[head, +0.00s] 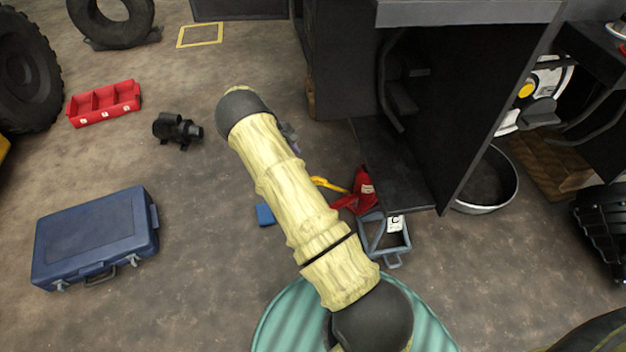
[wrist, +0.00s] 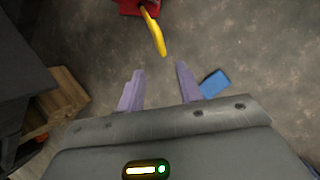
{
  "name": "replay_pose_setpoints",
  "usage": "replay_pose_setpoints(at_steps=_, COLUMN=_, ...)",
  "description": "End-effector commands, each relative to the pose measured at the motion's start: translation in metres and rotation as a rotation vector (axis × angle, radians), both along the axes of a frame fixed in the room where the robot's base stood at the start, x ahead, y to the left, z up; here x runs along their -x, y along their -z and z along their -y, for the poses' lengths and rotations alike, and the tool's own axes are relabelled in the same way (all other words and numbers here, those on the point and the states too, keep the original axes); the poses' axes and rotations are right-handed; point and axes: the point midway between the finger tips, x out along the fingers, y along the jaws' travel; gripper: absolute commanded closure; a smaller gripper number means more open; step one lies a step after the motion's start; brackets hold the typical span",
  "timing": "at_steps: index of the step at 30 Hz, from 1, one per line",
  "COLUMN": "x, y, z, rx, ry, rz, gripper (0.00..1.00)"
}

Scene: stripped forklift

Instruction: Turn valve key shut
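A curved yellow lever (head: 328,184), the likeliest valve key in view, extends from a red body (head: 364,188) beside the dark machine frame. In the wrist view the lever (wrist: 154,34) hangs down from the red body (wrist: 137,6) at the top edge, and its free end lies a little beyond my fingertips. My gripper (wrist: 159,68) has its two purple fingers spread apart with nothing between them. It does not visibly touch the lever. In the head view my pale yellow arm hides most of the gripper.
A small blue block (head: 265,214) lies on the floor near the lever. A grey-blue open frame (head: 372,236) with a marked tag stands by the red body. The dark machine frame (head: 440,110) is to the right.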

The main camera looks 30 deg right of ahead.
Motion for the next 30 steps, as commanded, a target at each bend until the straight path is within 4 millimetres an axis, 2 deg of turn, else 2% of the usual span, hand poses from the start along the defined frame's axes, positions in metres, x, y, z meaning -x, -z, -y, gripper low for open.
replay_pose_setpoints(at_steps=1, x=0.001, y=0.011, z=0.003, rx=0.001, ry=0.002, rz=-0.002, gripper=0.64)
replay_pose_setpoints(at_steps=21, x=0.016, y=0.118, z=0.052, rx=0.002, ry=0.001, rz=-0.001, gripper=0.64)
replay_pose_setpoints(at_steps=27, x=0.019, y=0.141, z=0.063, rx=0.0, ry=0.0, rz=0.0, gripper=0.64)
replay_pose_setpoints(at_steps=30, x=0.02, y=0.145, z=0.066, rx=0.0, ry=0.001, rz=0.0, gripper=0.64)
